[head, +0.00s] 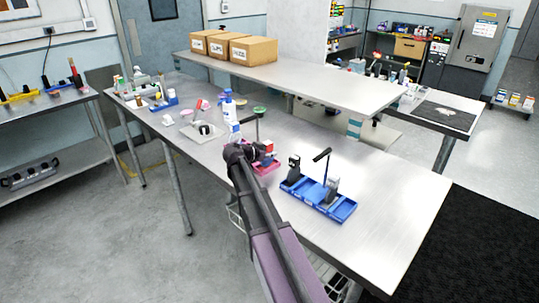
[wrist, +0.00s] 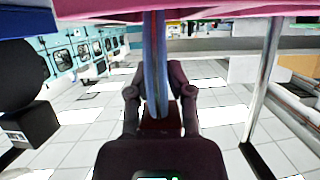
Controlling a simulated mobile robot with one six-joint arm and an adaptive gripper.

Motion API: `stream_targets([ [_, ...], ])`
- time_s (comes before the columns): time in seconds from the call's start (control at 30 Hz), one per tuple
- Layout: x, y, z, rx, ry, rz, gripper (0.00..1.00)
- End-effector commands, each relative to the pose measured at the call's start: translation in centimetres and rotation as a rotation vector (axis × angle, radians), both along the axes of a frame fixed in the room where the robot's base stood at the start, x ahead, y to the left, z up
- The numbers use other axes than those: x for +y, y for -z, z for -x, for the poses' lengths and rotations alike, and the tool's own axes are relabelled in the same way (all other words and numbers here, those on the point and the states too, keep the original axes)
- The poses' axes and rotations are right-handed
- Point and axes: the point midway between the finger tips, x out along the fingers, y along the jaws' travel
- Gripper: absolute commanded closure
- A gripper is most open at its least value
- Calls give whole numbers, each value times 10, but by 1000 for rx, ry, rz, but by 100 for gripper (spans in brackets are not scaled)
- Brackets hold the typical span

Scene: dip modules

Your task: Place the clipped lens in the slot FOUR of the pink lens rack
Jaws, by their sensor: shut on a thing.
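The pink lens rack (head: 265,169) lies on the steel table, partly hidden behind my gripper in the head view. Its pink edge spans the top of the wrist view (wrist: 210,10). My gripper (wrist: 160,108) is shut on the clipped lens. The lens (wrist: 154,60) shows nearly edge-on as a thin blue-grey strip, with a dark red clip (wrist: 160,127) between the fingers. The lens's upper end overlaps the pink edge in the picture; I cannot tell whether they touch. In the head view my gripper (head: 262,152) is right by the rack. Slot labels cannot be read.
A blue rack (head: 342,213) holding dark upright pieces stands right of the pink one. A spray bottle (head: 229,108) and a tall post with a green top (head: 259,110) stand behind. A white plate (head: 190,130) lies left. The table's right end (head: 400,205) is clear.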

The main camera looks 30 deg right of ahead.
Motion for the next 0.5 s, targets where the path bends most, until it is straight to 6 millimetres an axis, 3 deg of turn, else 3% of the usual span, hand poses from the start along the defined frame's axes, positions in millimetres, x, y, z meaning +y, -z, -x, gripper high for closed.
stream_targets([
  [0.13, 0, 4, 0, 0, 0, 0, 100],
  [0.17, 0, 3, 0, 0, 0, 0, 65],
  [0.27, 0, 3, 0, 0, 1, 0, 36],
  [0.5, -1, 3, 0, 0, 1, 0, 36],
])
